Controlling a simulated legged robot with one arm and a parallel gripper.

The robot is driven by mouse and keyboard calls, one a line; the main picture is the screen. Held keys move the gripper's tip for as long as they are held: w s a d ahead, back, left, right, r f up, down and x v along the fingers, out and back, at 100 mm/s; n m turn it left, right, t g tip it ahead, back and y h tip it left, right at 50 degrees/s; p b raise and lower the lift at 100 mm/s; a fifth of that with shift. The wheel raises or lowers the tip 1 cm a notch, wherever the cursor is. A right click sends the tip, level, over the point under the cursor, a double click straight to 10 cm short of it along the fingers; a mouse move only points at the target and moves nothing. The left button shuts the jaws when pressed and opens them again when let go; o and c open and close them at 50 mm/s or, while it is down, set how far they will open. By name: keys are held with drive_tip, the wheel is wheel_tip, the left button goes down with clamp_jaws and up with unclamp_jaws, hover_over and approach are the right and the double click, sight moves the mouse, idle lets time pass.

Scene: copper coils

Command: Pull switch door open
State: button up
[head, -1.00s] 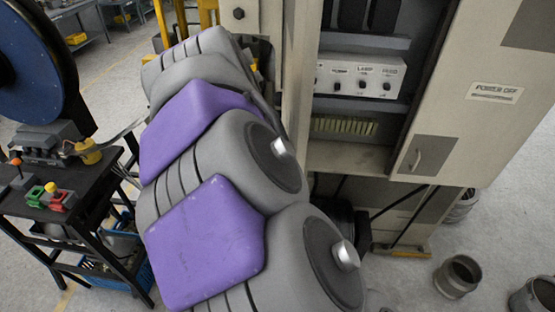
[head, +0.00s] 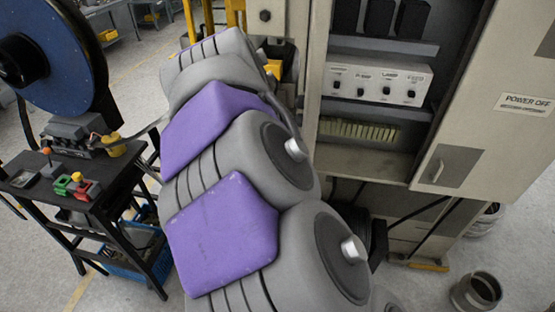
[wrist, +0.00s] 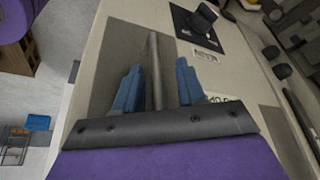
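In the wrist view a pale door panel (wrist: 95,45) fills the middle, carrying a grey plate with an upright bar handle (wrist: 153,72). My gripper (wrist: 157,88) has its two blue fingers spread, one on each side of this bar. Gaps show between bar and fingers, and the bar looks ungripped. In the head view my gripper is not seen. A pale cabinet door (head: 490,130) there has a "POWER OFF" label and a small handle (head: 438,170) on a grey plate. I cannot tell whether both views show the same door.
A white switch box (head: 378,80) sits inside the open cabinet bay. Left of my arm stand a blue reel (head: 50,60) and a black bench (head: 60,195). A metal pot (head: 476,292) is on the floor at right. A black knob (wrist: 203,18) juts out beyond the handle.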

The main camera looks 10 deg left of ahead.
drive_tip(key=shift+s+d, duration=0.1)
drive_tip(key=shift+d, duration=0.05)
drive_tip(key=shift+a+r, duration=0.35)
drive_tip(key=p+v, duration=0.8)
drive_tip(key=v, duration=0.8)
drive_tip(key=shift+r, duration=0.35)
drive_tip(key=shift+s+d, duration=0.15)
drive_tip(key=shift+d, duration=0.05)
drive_tip(key=shift+a+f, duration=0.1)
drive_tip(key=shift+a, duration=0.1)
